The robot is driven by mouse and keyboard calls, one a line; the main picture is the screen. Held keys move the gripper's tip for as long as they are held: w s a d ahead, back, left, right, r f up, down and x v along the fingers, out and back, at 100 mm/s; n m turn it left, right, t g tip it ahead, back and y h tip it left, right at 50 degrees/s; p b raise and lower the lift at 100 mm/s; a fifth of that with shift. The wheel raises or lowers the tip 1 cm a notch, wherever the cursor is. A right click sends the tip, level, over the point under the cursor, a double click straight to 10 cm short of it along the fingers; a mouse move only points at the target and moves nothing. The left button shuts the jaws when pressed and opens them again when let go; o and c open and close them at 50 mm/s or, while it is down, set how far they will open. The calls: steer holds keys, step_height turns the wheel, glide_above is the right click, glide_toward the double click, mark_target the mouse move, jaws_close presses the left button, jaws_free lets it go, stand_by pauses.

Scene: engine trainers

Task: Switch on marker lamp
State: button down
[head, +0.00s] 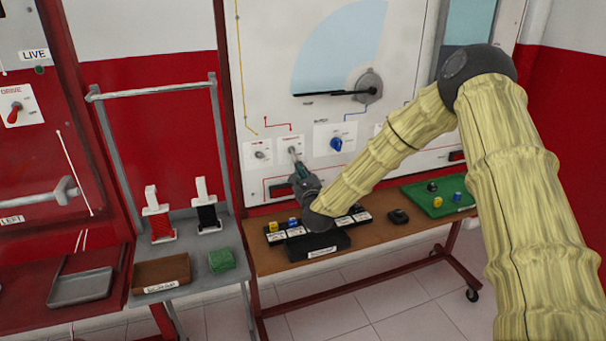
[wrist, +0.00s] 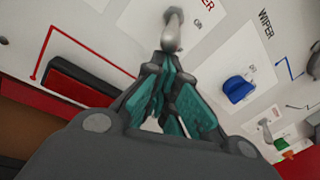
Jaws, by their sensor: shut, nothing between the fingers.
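The white panel (head: 270,60) carries small switch plates. A grey toggle lever (head: 292,152) stands on the plate directly above my gripper (head: 299,168). The lever also shows in the wrist view (wrist: 173,32), with "ON" printed beside it and a label ending in "ER" partly visible; I cannot tell whether this is the marker lamp switch or which position it is in. My gripper also shows in the wrist view (wrist: 168,62), its teal-padded fingers shut and empty. The fingertips are at the lever's rounded end; I cannot tell whether they touch.
A blue knob (head: 336,144), labelled wiper in the wrist view, is right of the lever. Another switch plate (head: 259,153) is to its left. Below stands a brown bench (head: 385,238) with a black box (head: 312,246) and a green tray (head: 425,204). A grey side table is at left.

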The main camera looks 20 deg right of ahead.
steer(key=shift+r, duration=0.1)
stand_by(0.3)
steer(key=shift+s+r+g+p, duration=0.15)
steer(key=shift+g+p, duration=0.15)
steer(key=shift+p, duration=0.1)
